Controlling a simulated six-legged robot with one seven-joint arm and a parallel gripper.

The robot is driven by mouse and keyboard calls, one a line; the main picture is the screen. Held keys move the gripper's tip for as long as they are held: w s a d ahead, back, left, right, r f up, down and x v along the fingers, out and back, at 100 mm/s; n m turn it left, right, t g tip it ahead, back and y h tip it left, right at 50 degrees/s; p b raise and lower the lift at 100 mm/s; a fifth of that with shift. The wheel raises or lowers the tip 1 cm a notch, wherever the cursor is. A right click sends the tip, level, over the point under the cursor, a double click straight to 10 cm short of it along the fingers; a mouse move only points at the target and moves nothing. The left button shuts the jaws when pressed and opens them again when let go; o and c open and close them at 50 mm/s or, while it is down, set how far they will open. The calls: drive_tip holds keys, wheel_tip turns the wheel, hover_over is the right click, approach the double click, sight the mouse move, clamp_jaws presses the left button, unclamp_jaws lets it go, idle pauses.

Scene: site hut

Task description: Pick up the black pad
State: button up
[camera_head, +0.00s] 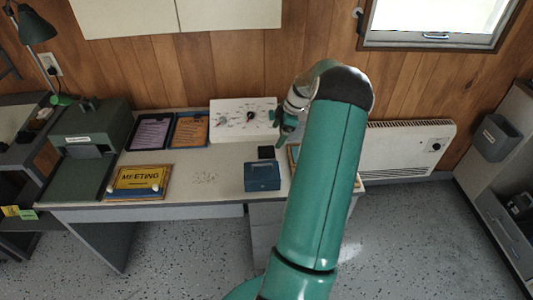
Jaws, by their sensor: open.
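A small black pad (266,152) lies on the desk (205,184), just behind a blue box (262,177). My gripper (281,127) hangs at the end of my green arm, over the back of the desk. In the picture it is a little above and to the right of the pad. It is seen small and partly side-on, and looks open and empty, apart from the pad. My arm hides the right part of the desk.
A white panel with small dark items (243,113) stands behind the pad. Purple (151,134) and orange (191,130) sheets in trays, a yellow MEETING sign (138,179) and a dark green machine (88,145) are left. The desk's middle front is mostly clear. A white heater (405,148) is right.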

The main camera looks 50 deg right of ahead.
sight(266, 151)
drive_tip(key=x, duration=0.4)
drive_tip(key=shift+w+f, duration=0.1)
drive_tip(key=shift+f, duration=0.05)
drive_tip(key=x, duration=0.5)
drive_tip(key=shift+w+d+f, duration=0.25)
drive_tip(key=shift+w+f, duration=0.05)
drive_tip(key=shift+c, duration=0.4)
drive_tip(key=c, duration=1)
